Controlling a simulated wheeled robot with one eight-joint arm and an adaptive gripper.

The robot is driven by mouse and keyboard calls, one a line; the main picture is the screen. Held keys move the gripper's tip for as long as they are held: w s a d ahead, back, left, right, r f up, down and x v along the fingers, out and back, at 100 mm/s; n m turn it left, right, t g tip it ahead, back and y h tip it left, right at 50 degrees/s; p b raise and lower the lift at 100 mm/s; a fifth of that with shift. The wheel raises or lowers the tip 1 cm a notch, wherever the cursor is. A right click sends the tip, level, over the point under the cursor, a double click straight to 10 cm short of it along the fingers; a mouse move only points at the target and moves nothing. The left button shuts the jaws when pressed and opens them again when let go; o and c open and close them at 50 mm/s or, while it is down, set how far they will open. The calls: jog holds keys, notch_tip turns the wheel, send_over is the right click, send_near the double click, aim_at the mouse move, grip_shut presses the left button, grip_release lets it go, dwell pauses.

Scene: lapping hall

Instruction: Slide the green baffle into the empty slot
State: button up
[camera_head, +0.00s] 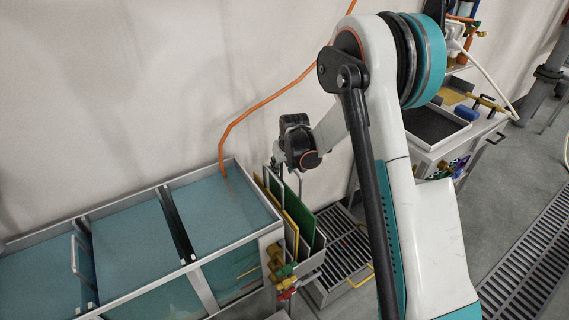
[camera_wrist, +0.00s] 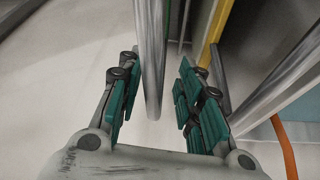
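The green baffle (camera_head: 305,207) stands in a rack at the right end of the tank (camera_head: 208,290), beside a yellow baffle (camera_head: 292,228). My gripper (camera_head: 290,160) is just above these baffles, near their metal handles. In the wrist view my gripper (camera_wrist: 158,98) is open. A round metal handle bar (camera_wrist: 152,60) passes between its fingers, nearer the left one, and does not look gripped. A dark gap between two rails (camera_head: 178,225) in the tank looks like the empty slot. The left divider has a baffle handle (camera_head: 74,256) standing up.
An orange hose (camera_head: 256,106) hangs down the wall into the right compartment. Brass valves (camera_head: 277,262) stick out at the tank's right end. A slatted metal crate (camera_head: 340,250) stands right of the rack. A second metal bar (camera_wrist: 277,85) runs close to the right finger.

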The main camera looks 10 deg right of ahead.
aim_at(282, 168)
jog(key=shift+b+x, duration=0.4)
jog(key=shift+x, duration=1.35)
jog(key=shift+c, duration=0.5)
grip_shut()
jog(key=shift+r, duration=0.1)
